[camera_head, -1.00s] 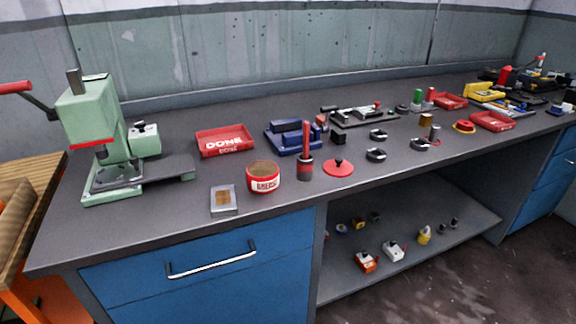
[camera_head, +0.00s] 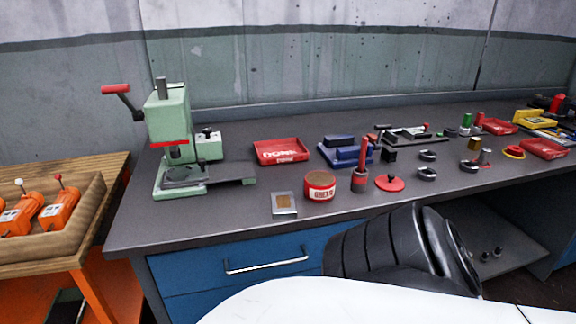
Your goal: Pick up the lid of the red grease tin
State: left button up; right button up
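A red-handled brush or tool (camera_head: 361,172) stands upright between the tin and the lid. A black and white part of my own arm fills the lower right, in front of the bench. Neither gripper's fingers are in view.
A green arbor press (camera_head: 172,140) stands at the bench's left. A small metal tray (camera_head: 284,204) lies left of the tin. A red DONE tray (camera_head: 281,151) and a blue fixture (camera_head: 345,153) sit behind. Orange units stand on a wooden table (camera_head: 70,255) at far left.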

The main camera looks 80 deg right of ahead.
aim_at(389, 182)
jog(key=u, duration=0.15)
jog(key=k, duration=1.4)
jog(key=z, duration=1.4)
